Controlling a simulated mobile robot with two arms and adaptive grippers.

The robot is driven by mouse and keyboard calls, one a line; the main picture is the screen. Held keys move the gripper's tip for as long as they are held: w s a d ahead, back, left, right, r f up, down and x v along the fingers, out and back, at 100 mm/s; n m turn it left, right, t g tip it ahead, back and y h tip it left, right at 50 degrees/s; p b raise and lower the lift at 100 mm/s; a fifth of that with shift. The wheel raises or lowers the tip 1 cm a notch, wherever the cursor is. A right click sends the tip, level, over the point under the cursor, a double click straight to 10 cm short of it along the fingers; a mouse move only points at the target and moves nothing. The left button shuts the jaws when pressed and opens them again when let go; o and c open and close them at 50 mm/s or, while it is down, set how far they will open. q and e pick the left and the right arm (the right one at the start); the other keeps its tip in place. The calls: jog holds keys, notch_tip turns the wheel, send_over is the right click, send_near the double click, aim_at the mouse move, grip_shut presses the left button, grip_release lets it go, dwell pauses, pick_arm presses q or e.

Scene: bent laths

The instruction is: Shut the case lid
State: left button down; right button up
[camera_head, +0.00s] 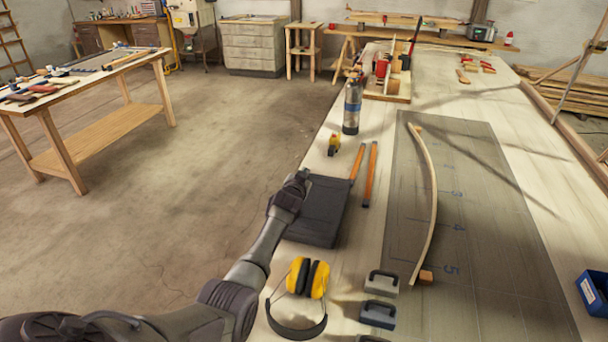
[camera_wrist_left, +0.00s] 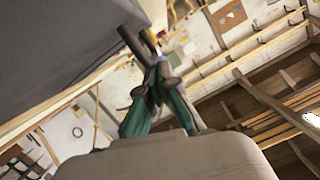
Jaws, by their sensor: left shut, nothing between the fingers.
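The dark grey case (camera_head: 325,205) sits at the left edge of the long table. Its broad dark panel faces me; I cannot tell the lid from the body or how far the lid stands open. My left gripper (camera_head: 301,176) is shut and empty at the panel's upper left corner; I cannot tell whether it touches. In the left wrist view a large dark grey panel (camera_wrist_left: 60,45) of the case fills the upper left, close beside the fingers of my left gripper (camera_wrist_left: 152,75). My right gripper is in neither view.
Yellow ear defenders (camera_head: 308,278) lie just in front of the case. Orange-handled tools (camera_head: 370,172), a tape measure (camera_head: 334,144) and a bottle (camera_head: 352,105) lie or stand beyond. A bent lath (camera_head: 433,190) rests on the grey board.

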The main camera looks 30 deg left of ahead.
pick_arm(q)
jog(key=shift+f, duration=0.2)
jog(key=r+p, duration=0.1)
jog(key=s+d+r+p, duration=0.1)
jog(key=r, duration=0.1)
jog(key=r+p, duration=0.1)
jog(key=shift+s+d+r, duration=0.2)
jog(key=v, duration=0.8)
jog(key=shift+s+r+b, duration=0.15)
jog(key=shift+s+b, duration=0.05)
jog(key=shift+b, duration=0.2)
